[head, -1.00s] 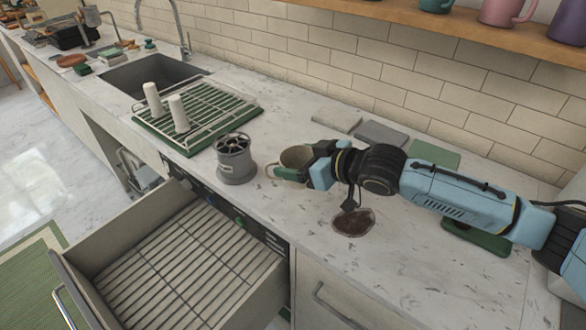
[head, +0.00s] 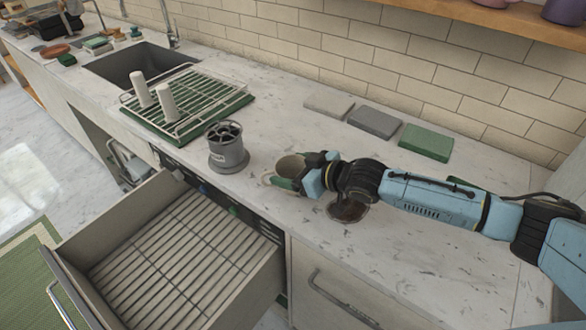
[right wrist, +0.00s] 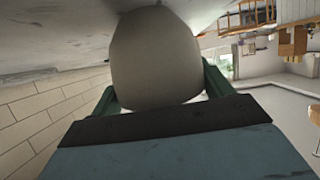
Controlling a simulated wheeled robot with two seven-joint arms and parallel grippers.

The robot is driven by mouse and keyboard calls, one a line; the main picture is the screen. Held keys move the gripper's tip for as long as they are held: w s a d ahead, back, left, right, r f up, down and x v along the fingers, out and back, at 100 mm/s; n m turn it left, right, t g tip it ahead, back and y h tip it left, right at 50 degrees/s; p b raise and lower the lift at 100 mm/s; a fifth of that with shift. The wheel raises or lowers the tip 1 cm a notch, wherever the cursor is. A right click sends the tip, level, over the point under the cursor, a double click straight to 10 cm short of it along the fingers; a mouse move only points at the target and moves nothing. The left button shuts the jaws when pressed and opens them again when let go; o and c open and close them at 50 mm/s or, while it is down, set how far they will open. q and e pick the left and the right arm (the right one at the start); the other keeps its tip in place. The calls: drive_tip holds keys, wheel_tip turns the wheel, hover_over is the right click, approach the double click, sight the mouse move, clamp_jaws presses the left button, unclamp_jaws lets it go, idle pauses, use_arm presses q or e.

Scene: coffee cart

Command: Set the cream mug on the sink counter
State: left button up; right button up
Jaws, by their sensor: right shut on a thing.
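The cream mug (head: 291,167) is in my right gripper (head: 293,180), over the counter to the right of the grey cutlery-holder-like cylinder. Its opening shows from above, and the gripper's green fingers are shut around its body. In the right wrist view the mug (right wrist: 155,58) fills the middle between the two green fingers. Whether its base touches the counter is hard to tell. The sink counter (head: 290,110) is the long pale marble top, with the dark sink basin (head: 135,62) at the far left. My left gripper is not in view.
A grey cylinder (head: 228,150) stands left of the mug. A drying rack (head: 200,95) with two white upright pieces sits by the sink. Grey and green blocks (head: 427,141) lie along the wall. An open drawer (head: 175,255) juts out below. A dark round spot (head: 347,212) marks the counter.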

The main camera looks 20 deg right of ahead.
drive_tip(key=o, duration=1.2)
drive_tip(key=shift+r, duration=0.1)
drive_tip(key=v, duration=1.2)
drive_tip(key=shift+p, duration=0.35)
